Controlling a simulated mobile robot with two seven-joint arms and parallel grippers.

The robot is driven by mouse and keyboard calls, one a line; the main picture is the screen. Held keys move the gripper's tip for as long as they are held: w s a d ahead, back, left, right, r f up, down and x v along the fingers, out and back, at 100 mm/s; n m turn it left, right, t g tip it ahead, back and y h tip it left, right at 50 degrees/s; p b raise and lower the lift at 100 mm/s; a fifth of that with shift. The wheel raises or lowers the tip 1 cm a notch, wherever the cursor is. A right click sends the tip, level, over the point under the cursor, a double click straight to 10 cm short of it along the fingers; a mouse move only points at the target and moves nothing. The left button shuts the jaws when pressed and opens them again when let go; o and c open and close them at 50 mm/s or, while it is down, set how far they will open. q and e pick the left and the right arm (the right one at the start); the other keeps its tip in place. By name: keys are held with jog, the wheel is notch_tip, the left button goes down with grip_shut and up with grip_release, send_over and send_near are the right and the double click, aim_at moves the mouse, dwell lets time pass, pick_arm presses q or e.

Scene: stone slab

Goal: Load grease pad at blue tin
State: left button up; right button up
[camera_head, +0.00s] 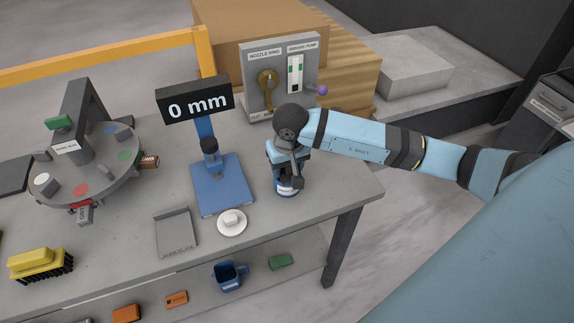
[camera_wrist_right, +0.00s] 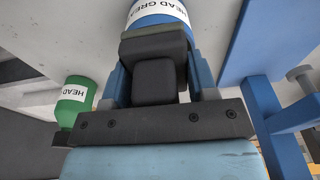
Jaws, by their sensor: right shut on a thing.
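The blue tin (camera_head: 287,189) with a white label stands near the table's right end. In the right wrist view the blue tin (camera_wrist_right: 160,12) lies just beyond the fingertips, its label partly cut off. My right gripper (camera_head: 286,172) is right above the tin in the head view. It is shut on a dark block-like pad (camera_wrist_right: 154,84) with an olive face turned to the tin. Whether the pad touches the tin or its grease I cannot tell. A green tin (camera_wrist_right: 76,98) also shows in the right wrist view. My left gripper is not in view.
A blue stand (camera_head: 222,188) with a "0 mm" display (camera_head: 194,106) is left of the tin. A white dish (camera_head: 232,223) stands in front. A panel (camera_head: 281,90) is behind. A round turntable (camera_head: 110,175) and yellow brush (camera_head: 38,261) are further left.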

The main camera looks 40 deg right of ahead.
dwell(0.4)
jog(key=shift+r+p, duration=0.6)
jog(key=shift+r, duration=0.7)
jog(key=shift+r+p, duration=0.75)
jog(key=shift+r, duration=1.4)
jog(key=shift+r, duration=0.1)
